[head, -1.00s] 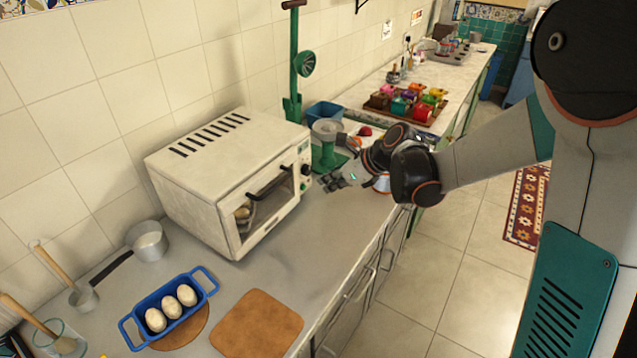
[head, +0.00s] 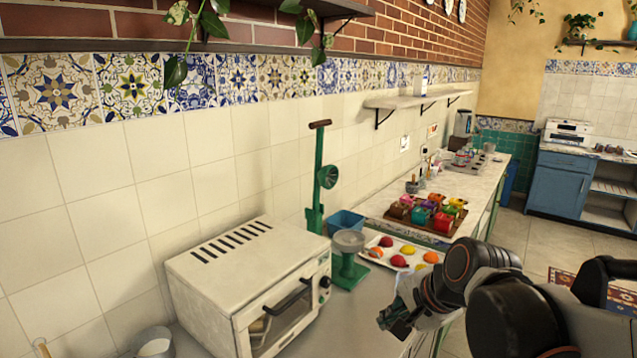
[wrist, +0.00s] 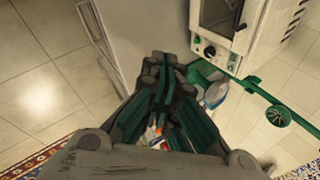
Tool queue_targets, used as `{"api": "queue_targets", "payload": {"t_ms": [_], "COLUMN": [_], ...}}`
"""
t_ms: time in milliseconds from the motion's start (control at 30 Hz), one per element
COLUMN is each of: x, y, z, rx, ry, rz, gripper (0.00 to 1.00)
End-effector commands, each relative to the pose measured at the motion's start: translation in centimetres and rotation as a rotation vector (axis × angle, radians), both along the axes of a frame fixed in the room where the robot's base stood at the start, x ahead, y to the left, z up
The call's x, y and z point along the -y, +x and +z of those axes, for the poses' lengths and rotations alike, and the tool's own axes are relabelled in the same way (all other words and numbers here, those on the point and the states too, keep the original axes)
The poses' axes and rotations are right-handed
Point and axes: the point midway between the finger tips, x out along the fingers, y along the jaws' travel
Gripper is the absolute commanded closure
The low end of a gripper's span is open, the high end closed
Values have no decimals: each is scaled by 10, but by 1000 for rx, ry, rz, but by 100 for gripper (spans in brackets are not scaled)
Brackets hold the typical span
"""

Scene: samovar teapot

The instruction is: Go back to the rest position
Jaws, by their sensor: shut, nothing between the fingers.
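My gripper (head: 394,318) is at the lower right of the head view, in front of the counter's edge and to the right of the white toaster oven. It is shut and empty. In the wrist view my gripper (wrist: 168,62) fills the middle, its dark green fingers together. My arm bends in from the lower right of the head view. No samovar or teapot can be made out.
The white toaster oven (head: 246,278) stands on the counter at left; its door also shows in the wrist view (wrist: 217,15). A green stand (head: 348,268), a tray of colourful fruit (head: 384,243) and a tray of coloured cups (head: 440,221) lie beyond.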

Motion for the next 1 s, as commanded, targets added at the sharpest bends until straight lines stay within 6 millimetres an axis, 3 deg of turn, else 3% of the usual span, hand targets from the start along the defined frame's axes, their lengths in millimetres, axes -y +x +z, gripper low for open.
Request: {"api": "queue_targets", "payload": {"t_ms": [300, 500, 700, 1000], "x": [33, 50, 58, 58], "y": [-83, -120, -135, -136], "z": [5, 0, -4, -4], "rx": [149, 195, 209, 209], "ry": [-463, -706, -818, -828], "rz": [446, 688, 804, 816], "gripper": [100, 100, 100, 100]}}
